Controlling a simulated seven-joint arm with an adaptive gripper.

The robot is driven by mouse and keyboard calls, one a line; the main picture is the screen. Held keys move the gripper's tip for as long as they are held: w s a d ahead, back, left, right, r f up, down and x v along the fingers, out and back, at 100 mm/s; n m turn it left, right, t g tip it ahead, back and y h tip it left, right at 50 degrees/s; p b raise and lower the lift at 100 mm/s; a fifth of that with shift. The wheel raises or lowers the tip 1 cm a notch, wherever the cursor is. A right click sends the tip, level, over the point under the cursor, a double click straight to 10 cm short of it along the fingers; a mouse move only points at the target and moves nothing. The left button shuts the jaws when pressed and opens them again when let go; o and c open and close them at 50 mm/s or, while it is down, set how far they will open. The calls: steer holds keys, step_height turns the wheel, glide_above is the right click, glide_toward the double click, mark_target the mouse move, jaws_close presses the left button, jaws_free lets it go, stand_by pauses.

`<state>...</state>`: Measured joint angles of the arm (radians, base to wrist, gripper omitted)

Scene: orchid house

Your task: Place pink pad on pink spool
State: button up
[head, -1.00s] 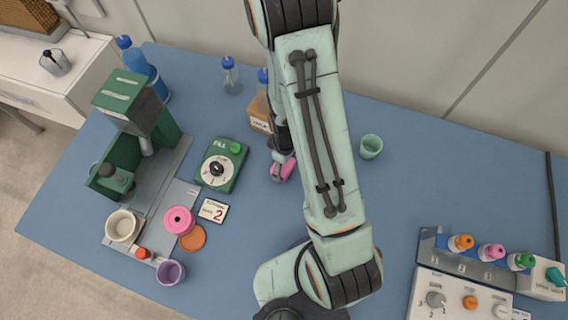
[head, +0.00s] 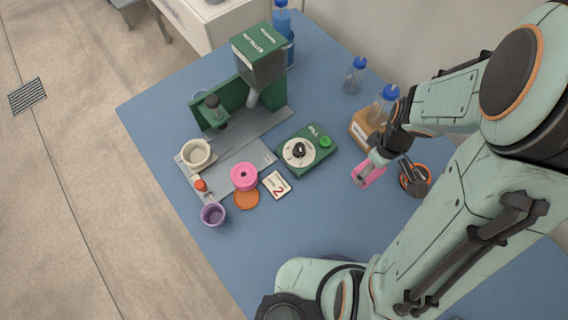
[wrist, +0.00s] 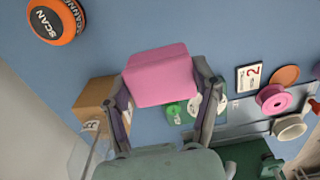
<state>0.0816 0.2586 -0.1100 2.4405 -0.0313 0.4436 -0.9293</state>
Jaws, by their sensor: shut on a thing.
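My gripper (head: 370,168) is shut on the pink pad, a block with rounded edges (wrist: 160,75), and holds it between its two fingers. In the head view the pad shows below the fingers, in front of the cardboard box and right of the green dial unit; its height over the table is hard to tell. The pink spool (head: 244,176) stands at the left, beside an orange disc (head: 247,198) and a card marked 2 (head: 276,184). In the wrist view the spool (wrist: 273,99) is right of the pad, apart from it.
The green dial unit (head: 308,150) lies between gripper and spool. The green machine (head: 258,62) stands behind, with a cream cup (head: 196,153) and purple cup (head: 213,214) near its base. A cardboard box (head: 362,129) and bottles stand behind the gripper. The front table is clear.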

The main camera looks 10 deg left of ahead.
steer(key=n, duration=0.1)
steer(key=s+a+n, duration=0.1)
steer(key=s+n, duration=0.1)
steer(key=shift+a+r+n, duration=0.25)
steer(key=shift+r+n, duration=0.05)
steer(key=s+a+r+n, duration=0.3)
steer(key=s+a+n, duration=0.1)
steer(key=a+n, duration=0.35)
steer(key=s+a+r+n, duration=0.3)
steer(key=s+a+n, duration=0.1)
steer(key=a+n, duration=0.35)
glide_above(245, 173)
steer(key=f, duration=0.9)
steer(key=shift+s+d, duration=0.25)
steer(key=shift+s, duration=0.05)
steer(key=shift+w+a+f, duration=0.15)
steer(key=shift+f, duration=0.8)
steer(key=shift+w+a+f, duration=0.1)
steer(key=shift+w+f, duration=0.05)
steer(key=shift+f, duration=0.8)
steer(key=shift+f, duration=0.1)
steer(key=o, duration=1)
steer(key=shift+o, duration=0.2)
